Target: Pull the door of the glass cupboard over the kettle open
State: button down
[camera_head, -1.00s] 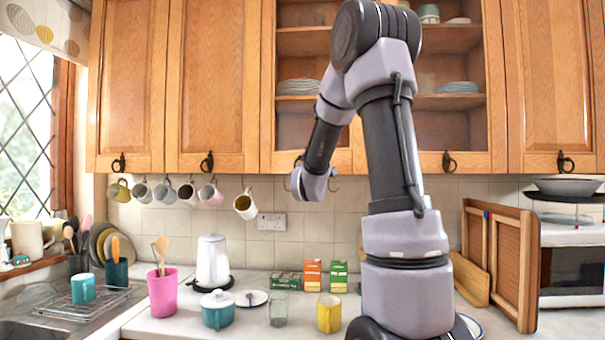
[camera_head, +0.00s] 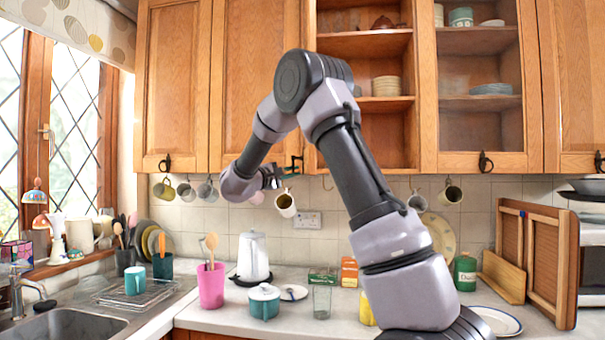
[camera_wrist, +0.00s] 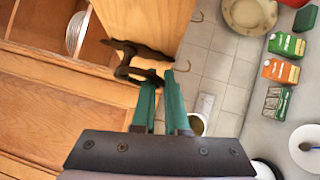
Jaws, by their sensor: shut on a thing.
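The glass cupboard stands over the counter; its left door (camera_wrist: 148,25) stands well out from the frame, and in the head view it is almost edge-on. The left compartment (camera_head: 370,135) shows uncovered, with shelves and stacked plates. The dark door handle (camera_wrist: 130,60) is at the lower corner of the door. My gripper (camera_wrist: 158,80) is shut on this handle with its green fingertips; in the head view my gripper (camera_head: 293,168) is below the cupboard's left side. The white kettle (camera_head: 253,258) stands on the counter below.
The right glass door (camera_head: 482,130) is shut. Mugs hang on hooks under the cupboards, including a cream mug (camera_head: 286,203) close to my gripper. A pink pot (camera_head: 211,286), a teal pot (camera_head: 264,301) and a glass (camera_head: 322,301) stand on the counter.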

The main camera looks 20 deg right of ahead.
jog(key=shift+w+a+m+g, duration=0.25)
jog(key=shift+a+m+g, duration=0.05)
jog(key=shift+a+g, duration=0.2)
jog(key=c, duration=0.9)
grip_release()
jog(key=shift+d, duration=0.15)
jog(key=shift+c, duration=0.2)
jog(key=v, duration=1)
jog(key=shift+a+f, duration=0.25)
jog(key=shift+a, duration=0.15)
jog(key=shift+s+a, duration=0.1)
